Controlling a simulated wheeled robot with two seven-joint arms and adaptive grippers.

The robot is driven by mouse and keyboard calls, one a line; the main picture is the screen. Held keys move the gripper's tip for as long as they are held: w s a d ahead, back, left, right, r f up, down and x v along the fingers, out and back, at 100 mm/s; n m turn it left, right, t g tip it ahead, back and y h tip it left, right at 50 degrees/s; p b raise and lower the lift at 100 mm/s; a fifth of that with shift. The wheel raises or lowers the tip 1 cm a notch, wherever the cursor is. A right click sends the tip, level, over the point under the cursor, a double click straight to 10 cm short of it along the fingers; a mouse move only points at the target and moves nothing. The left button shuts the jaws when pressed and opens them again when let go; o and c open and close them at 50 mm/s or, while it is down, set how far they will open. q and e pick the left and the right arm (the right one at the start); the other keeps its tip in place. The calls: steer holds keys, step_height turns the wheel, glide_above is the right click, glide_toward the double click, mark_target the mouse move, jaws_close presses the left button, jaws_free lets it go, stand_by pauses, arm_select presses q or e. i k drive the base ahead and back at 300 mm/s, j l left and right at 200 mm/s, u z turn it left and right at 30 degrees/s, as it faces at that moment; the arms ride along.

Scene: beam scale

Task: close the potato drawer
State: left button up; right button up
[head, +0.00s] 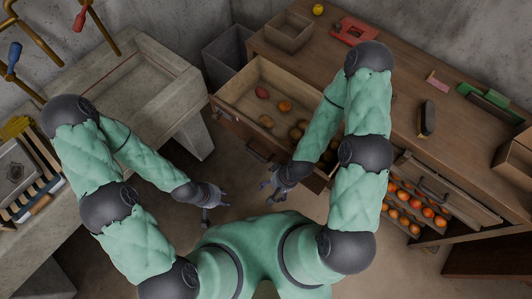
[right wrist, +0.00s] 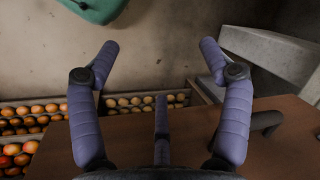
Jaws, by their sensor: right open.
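The potato drawer (head: 241,125) is pulled well out of the wooden counter, its front towards me. Several brown and reddish potatoes (head: 267,121) lie in it. A dark handle (head: 258,154) is on its front board. In the right wrist view a brown wooden board (right wrist: 200,128) with a dark handle (right wrist: 265,122) lies beyond the fingers. My right gripper (head: 270,184) is open and empty, just in front of the drawer front; its spread fingers also show in the right wrist view (right wrist: 160,62). My left gripper (head: 214,207) is open and empty, further left, apart from the drawer. My right arm hides the drawer's right part.
Another open drawer with orange-red produce (head: 408,205) is right of my right arm. The counter top (head: 395,110) holds an empty wooden box (head: 288,30), a red device (head: 354,31) and a brush (head: 427,118). A stone sink (head: 135,85) stands left. Floor between is clear.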

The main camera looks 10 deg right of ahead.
mark_target(238, 98)
steer(key=k+l+z, duration=0.3)
steer(key=l, duration=0.3)
steer(key=l+z, duration=0.15)
steer(key=l, duration=0.55)
